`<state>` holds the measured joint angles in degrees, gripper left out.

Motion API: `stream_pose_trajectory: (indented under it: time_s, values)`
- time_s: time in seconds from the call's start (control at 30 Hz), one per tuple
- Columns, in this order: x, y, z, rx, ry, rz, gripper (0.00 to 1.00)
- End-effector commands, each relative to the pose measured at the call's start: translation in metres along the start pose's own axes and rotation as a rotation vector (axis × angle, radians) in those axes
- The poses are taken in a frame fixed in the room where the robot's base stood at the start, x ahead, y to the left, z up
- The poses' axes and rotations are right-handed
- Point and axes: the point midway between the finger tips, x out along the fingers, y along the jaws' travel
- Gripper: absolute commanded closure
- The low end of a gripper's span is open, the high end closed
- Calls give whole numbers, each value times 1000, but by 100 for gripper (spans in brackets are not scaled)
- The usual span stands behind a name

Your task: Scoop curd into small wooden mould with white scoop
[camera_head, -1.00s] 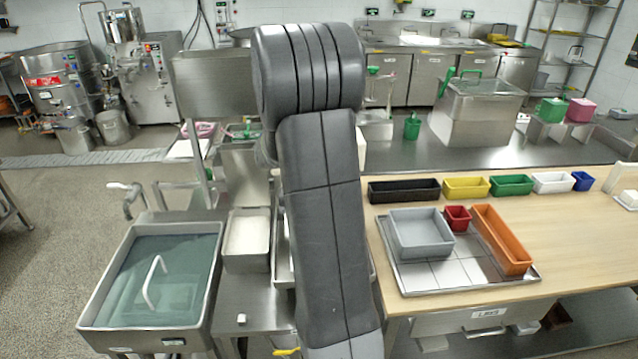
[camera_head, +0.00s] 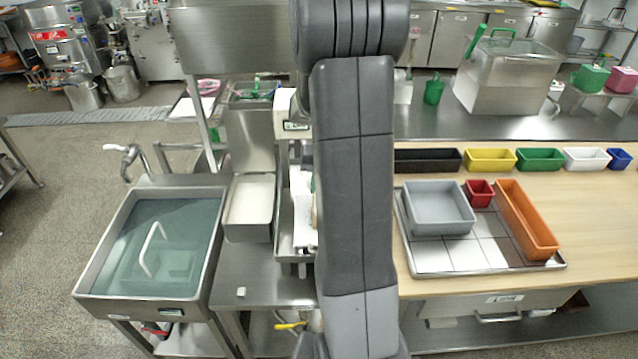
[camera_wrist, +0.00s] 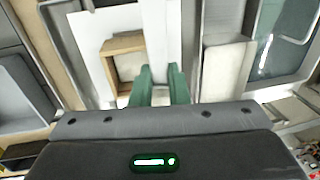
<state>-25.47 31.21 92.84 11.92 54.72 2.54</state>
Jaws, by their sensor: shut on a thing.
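My gripper (camera_wrist: 160,72) has green fingers and is shut on a pale piece between them, which looks like the white scoop (camera_wrist: 154,30). The scoop's shape is hard to make out against the white and grey behind it. The small wooden mould (camera_wrist: 109,50) is a square frame on a white sheet, just left of the fingers in the wrist view; its inside looks pale. A steel tray of white curd (camera_wrist: 228,70) lies right of the fingers. The curd tray (camera_head: 249,234) also shows in the head view. My arm hides most of the gripper and the mould there.
A sink of greenish water (camera_head: 90,281) stands left of the curd tray. Right of my arm, a wooden table holds a tiled tray (camera_head: 482,270) with grey, red and orange bins. More coloured bins line the table's back edge. A small white block (camera_head: 241,292) lies on the steel bench.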

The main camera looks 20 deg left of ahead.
Motion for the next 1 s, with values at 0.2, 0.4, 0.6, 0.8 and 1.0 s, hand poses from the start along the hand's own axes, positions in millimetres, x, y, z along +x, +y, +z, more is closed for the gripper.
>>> stream_pose_trajectory:
  time_s: [0.2,0.4,0.6,0.8,1.0]
  values:
    - [20,6,-1,4,1,-73,100]
    - [19,10,-1,9,4,-232,100]
    - [14,14,-1,8,5,-447,100]
    - [10,17,-1,7,4,-650,100]
    - [7,22,-1,7,4,-850,100]
